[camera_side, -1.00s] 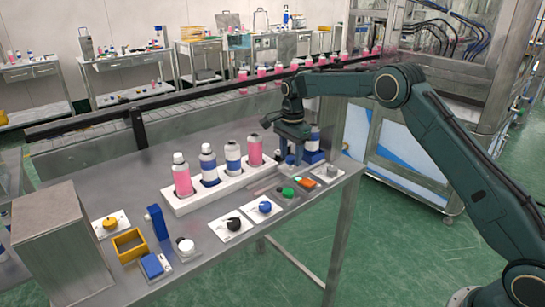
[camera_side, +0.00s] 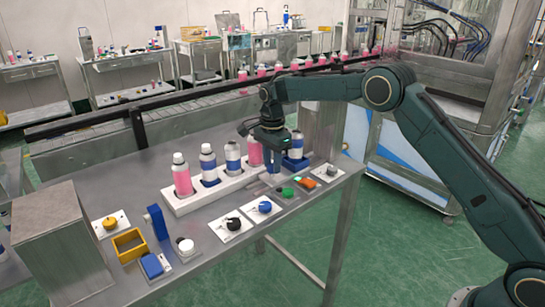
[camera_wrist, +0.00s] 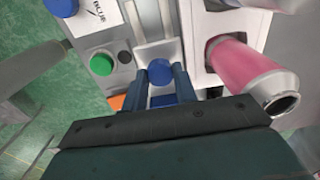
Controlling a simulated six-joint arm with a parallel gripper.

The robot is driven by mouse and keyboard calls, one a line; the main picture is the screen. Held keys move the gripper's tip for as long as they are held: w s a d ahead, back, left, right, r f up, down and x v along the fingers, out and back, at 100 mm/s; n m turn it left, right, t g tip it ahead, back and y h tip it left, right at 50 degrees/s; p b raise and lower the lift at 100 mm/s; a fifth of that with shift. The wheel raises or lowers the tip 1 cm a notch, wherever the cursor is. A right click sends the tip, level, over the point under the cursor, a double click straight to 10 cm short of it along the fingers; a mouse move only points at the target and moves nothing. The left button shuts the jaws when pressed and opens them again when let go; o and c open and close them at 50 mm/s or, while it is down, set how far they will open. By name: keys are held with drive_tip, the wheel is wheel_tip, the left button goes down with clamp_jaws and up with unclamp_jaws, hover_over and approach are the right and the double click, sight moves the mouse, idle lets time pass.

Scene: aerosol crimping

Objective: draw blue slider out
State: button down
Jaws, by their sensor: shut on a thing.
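The blue slider (camera_wrist: 160,71) shows its round top between my fingertips in the wrist view. It sits in a pale grey channel (camera_wrist: 153,27) that runs on toward the top of that view. My gripper (camera_wrist: 161,77) is shut on the slider, one finger on each side. In the side view my gripper (camera_side: 274,167) points down at the channel, just in front of the bottle rack's right end. The slider is mostly hidden behind the fingers there.
A white rack (camera_side: 212,191) with pink and blue bottles stands close beside the gripper. A pink bottle (camera_wrist: 245,70) is near in the wrist view. A green button (camera_side: 287,192), an orange switch (camera_side: 305,182) and a blue knob (camera_side: 265,207) lie in front.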

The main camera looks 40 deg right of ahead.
drive_tip(key=shift+a, duration=2.65)
drive_tip(key=c, duration=1.1)
unclamp_jaws()
drive_tip(key=shift+a, duration=0.1)
drive_tip(key=shift+r, duration=0.2)
drive_tip(key=shift+r, duration=0.15)
wheel_tip(320, 180, up, 13)
